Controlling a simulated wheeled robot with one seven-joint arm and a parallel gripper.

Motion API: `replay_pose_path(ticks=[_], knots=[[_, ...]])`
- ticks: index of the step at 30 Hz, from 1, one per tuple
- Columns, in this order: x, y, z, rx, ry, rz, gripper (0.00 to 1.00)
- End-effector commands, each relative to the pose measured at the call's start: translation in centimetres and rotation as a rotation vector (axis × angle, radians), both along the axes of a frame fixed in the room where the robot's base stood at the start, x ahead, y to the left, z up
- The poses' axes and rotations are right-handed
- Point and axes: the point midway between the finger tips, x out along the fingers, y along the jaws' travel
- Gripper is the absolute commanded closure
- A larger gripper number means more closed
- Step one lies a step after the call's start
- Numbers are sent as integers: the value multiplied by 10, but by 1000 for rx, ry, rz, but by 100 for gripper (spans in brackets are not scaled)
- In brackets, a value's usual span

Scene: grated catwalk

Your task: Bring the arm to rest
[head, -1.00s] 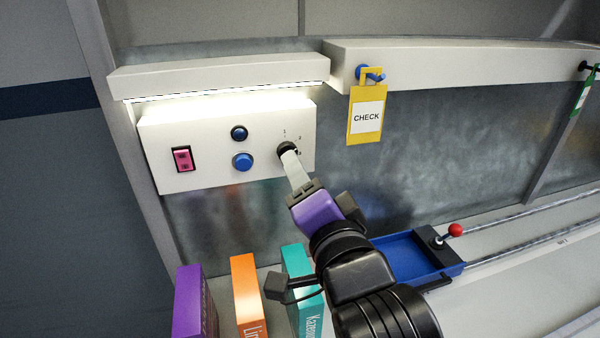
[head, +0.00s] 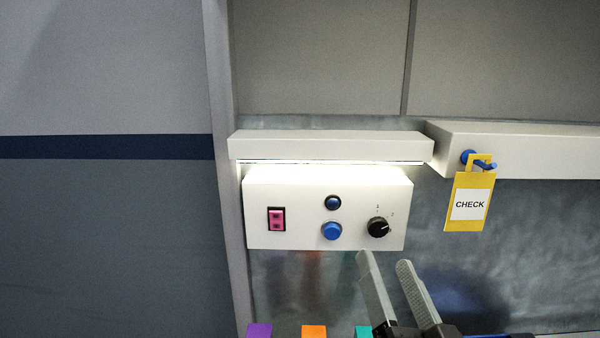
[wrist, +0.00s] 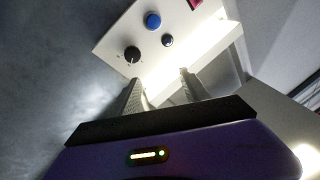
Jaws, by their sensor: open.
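My gripper (head: 386,262) is open and empty in the lower part of the head view, below the black dial (head: 378,227) of the white control panel (head: 290,238). Its two pale fingers are apart and point up. In the wrist view the fingers of my gripper (wrist: 158,86) also stand apart with nothing between them. The dial (wrist: 132,54) shows there beyond the left finger, clear of it.
The panel also has a pink rocker switch (head: 276,219), a blue button (head: 331,231) and a dark round lamp (head: 333,202). A yellow CHECK tag (head: 468,202) hangs at right. Purple (head: 259,331), orange (head: 314,332) and teal (head: 363,332) book tops show at the bottom edge.

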Motion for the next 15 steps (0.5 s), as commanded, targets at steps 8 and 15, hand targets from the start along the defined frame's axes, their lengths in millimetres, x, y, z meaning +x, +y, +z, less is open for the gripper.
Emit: replay_pose_path(ticks=[8, 15], knots=[[-60, -15, -76, -248, -2, -29, 46], [-125, -36, -134, -398, 48, -62, 46]])
